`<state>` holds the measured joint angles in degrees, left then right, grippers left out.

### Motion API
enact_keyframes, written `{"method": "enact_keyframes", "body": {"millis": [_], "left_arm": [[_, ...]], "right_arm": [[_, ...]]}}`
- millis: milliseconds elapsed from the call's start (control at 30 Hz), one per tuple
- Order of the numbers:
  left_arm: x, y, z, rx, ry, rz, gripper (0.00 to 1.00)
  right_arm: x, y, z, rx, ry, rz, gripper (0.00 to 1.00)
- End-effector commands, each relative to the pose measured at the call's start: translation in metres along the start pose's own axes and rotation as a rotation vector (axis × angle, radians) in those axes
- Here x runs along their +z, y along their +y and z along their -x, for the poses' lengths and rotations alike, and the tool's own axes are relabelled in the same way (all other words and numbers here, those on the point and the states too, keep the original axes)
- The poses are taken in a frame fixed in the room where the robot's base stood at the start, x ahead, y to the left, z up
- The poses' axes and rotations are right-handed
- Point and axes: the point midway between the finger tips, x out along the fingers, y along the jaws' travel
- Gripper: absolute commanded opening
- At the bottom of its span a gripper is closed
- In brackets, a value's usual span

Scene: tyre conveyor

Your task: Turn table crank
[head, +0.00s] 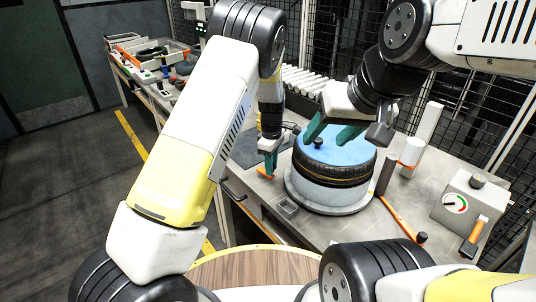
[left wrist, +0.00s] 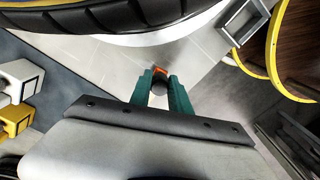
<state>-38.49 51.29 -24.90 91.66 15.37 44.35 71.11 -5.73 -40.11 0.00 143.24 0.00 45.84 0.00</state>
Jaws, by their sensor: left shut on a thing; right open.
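My left gripper (head: 270,172) is shut on the crank handle (left wrist: 160,86), a black knob on an orange arm, beside the turntable's left side. The orange part (head: 264,172) shows just at its fingertips in the head view; the fingers hide most of the handle. The tyre (head: 336,168) lies flat on the round grey turntable (head: 325,198), with a blue disc (head: 350,146) on top. My right gripper (head: 333,133) is open over the disc. A small black knob (head: 318,143) stands on the disc by its fingers.
An orange bar with a black end (head: 402,218) lies right of the turntable. A side bench (head: 150,75) holds tools.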

Motion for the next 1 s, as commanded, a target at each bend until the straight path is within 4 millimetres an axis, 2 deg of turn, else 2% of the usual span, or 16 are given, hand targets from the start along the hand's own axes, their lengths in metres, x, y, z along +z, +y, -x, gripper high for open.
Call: {"method": "enact_keyframes", "body": {"millis": [333,367,433,467,767,867,1000], "left_arm": [[0.0,0.0,0.0,0.001,0.0,0.001,0.0],[0.0,0.0,0.0,0.001,0.0,0.001,0.29],[0.0,0.0,0.0,0.001,0.0,0.001,0.42],[0.0,0.0,0.0,0.0,0.0,0.001,0.45],[0.0,0.0,0.001,0.0,0.0,0.001,0.45],[0.0,0.001,0.008,0.002,0.0,0.0,0.45],[0.0,0.001,0.031,0.004,0.0,0.0,0.45]], "right_arm": [[0.0,0.0,0.0,0.0,0.0,0.0,0.54],[0.0,0.0,0.0,0.0,0.0,0.0,0.54],[0.0,0.0,0.0,0.0,0.0,0.0,0.54],[0.0,0.0,0.0,0.0,0.0,0.0,0.54],[0.0,0.0,0.0,0.0,0.0,0.0,0.54],[0.0,0.0,0.0,0.0,0.0,0.0,0.54],[0.0,0.0,0.0,0.0,0.0,0.0,0.54]]}}
